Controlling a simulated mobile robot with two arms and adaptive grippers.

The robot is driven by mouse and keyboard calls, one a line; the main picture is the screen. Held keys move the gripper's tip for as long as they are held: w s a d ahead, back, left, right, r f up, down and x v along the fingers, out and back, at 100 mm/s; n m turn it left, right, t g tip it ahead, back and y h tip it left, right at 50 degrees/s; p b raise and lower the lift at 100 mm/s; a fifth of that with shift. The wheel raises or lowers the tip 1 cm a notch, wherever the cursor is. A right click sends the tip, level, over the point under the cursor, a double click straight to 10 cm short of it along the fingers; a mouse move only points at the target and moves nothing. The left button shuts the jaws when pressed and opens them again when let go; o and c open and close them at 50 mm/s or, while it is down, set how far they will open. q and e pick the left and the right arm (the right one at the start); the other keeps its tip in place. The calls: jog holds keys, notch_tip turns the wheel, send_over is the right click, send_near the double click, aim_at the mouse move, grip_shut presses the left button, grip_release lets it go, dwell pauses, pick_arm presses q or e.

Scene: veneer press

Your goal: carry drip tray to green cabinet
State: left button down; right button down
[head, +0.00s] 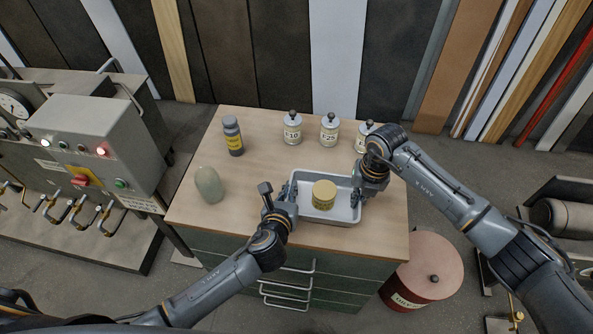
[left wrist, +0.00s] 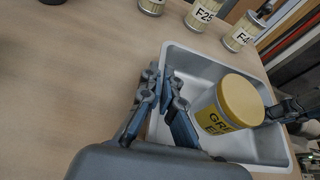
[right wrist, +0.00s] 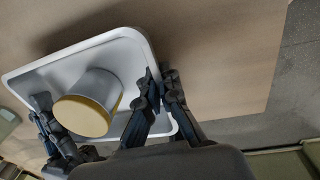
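The light grey drip tray (head: 342,215) is level over the wooden top of the green cabinet (head: 240,246), near its front right. I cannot tell if it rests on the top or hangs just above it. A yellow-lidded tub (head: 324,194) stands inside the tray; its label is partly readable in the left wrist view (left wrist: 238,103). My left gripper (left wrist: 172,82) is shut on the tray's left rim, one finger inside and one outside. My right gripper (right wrist: 160,78) is shut on the opposite rim in the same way.
A dark bottle with a yellow label (head: 233,136), a grey-green rounded object (head: 208,185) and labelled jars (head: 292,129) stand on the cabinet top. The press control box (head: 88,145) is at left. A red drum (head: 432,268) stands at the cabinet's right. The top's left middle is clear.

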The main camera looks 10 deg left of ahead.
pick_arm(q)
jog(key=shift+f, duration=0.45)
pick_arm(e)
jog(key=shift+f, duration=0.45)
pick_arm(q)
jog(key=c, duration=1.5)
grip_release()
pick_arm(e)
jog(key=c, duration=1.5)
grip_release()
pick_arm(q)
jog(key=v, duration=1.1)
jog(key=shift+s+r, duration=0.2)
jog(key=shift+s, duration=0.1)
pick_arm(e)
jog(key=shift+r, duration=0.1)
pick_arm(q)
jog(key=shift+s, duration=0.15)
pick_arm(e)
jog(key=shift+r, duration=0.15)
pick_arm(q)
jog(key=shift+r, duration=0.1)
pick_arm(e)
jog(key=r, duration=0.7)
jog(key=d+r, duration=0.1)
jog(key=r, duration=0.3)
jog(key=shift+r, duration=0.3)
